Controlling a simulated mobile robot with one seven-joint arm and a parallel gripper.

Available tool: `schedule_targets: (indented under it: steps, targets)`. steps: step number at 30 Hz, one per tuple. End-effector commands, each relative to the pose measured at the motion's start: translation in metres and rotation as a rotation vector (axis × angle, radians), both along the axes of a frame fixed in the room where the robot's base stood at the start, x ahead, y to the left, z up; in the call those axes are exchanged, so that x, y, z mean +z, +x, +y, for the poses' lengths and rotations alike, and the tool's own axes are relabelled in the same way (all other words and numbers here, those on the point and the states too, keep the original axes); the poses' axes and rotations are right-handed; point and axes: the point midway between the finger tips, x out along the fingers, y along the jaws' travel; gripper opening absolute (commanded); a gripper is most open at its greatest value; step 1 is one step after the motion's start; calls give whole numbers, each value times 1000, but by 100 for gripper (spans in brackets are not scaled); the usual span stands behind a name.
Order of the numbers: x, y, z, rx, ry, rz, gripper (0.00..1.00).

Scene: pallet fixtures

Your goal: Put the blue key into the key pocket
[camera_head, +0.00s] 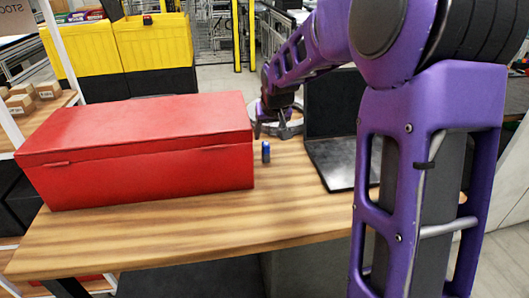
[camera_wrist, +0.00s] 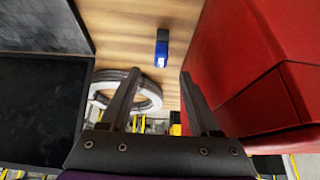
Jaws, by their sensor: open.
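The blue key (camera_head: 266,152) is a small blue piece with a dark part, standing on the wooden table just right of the red box. In the wrist view the blue key (camera_wrist: 161,53) shows beyond the fingertips, roughly in line with the gap between them. My gripper (camera_head: 270,129) is open and empty, behind the key in the head view; its two spread fingers also show in the wrist view (camera_wrist: 160,74). A pale grey ring-shaped piece (camera_wrist: 149,96) lies partly behind the left finger. I cannot tell which thing is the key pocket.
A large closed red box (camera_head: 140,150) fills the table's left side. The wooden table's front strip (camera_head: 200,232) is clear. Yellow bins (camera_head: 153,42) stand behind.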

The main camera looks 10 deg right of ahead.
Motion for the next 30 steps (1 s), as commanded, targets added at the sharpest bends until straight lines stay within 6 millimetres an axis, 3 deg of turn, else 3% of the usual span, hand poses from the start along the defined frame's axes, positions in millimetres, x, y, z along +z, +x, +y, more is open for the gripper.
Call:
schedule_targets:
  steps: [18,26,27,30]
  targets:
    - [-61,33,2,1,0,2,62]
    - [-63,36,1,1,0,-1,62]
    - [-63,36,1,1,0,-1,61]
    - [-63,36,1,1,0,-1,43]
